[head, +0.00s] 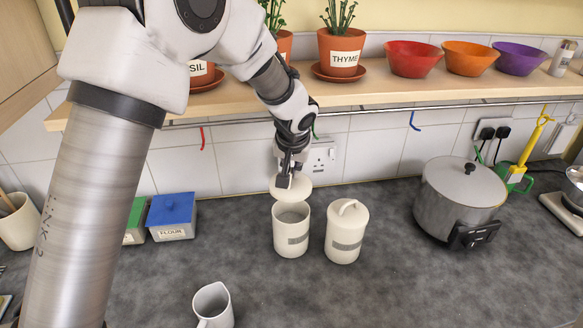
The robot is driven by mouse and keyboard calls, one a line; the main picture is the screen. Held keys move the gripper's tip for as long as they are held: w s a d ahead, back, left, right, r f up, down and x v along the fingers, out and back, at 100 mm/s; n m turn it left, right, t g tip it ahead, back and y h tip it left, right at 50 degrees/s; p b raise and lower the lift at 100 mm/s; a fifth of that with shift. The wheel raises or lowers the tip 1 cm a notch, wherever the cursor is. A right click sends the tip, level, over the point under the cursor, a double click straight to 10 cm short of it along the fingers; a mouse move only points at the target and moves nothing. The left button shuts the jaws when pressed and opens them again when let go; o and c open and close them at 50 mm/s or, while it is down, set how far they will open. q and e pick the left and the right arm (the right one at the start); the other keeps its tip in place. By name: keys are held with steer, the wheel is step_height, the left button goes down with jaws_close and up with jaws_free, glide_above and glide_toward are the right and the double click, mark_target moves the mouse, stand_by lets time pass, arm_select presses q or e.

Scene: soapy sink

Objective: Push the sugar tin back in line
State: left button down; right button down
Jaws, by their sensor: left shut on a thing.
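No label that reads sugar shows clearly. A grey tin with a blue lid, labelled FLOUR (171,216), stands at the left of the counter. A green-lidded tin (136,218) is beside it on its left, partly hidden by my left arm; its label is too covered to read. My left gripper (285,180) is shut on a round cream lid (298,190), held just above and behind an open cream canister (291,235). A second cream canister (345,232) stands to its right with its lid on. My right gripper is out of view.
A white jug (213,306) stands near the front. A grey pot cooker (460,195) stands at the right. A wooden shelf (380,92) with plant pots and coloured bowls overhangs the back; a rail runs below it. The front right counter is clear.

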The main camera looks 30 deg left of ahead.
mark_target(291, 187)
arm_select(q)
steer(key=shift+s+f, duration=0.1)
steer(key=shift+f, duration=0.35)
step_height(291, 187, down, 5)
steer(key=b, duration=0.4)
steer(key=shift+r, duration=0.15)
steer(key=shift+d+p, duration=0.1)
steer(key=shift+p, duration=0.25)
steer(key=shift+h, duration=0.3)
stand_by(0.8)
steer(key=shift+f+b, duration=1)
steer(key=shift+b, duration=0.2)
steer(key=c, duration=1.2)
jaws_free()
steer(key=shift+r, duration=0.1)
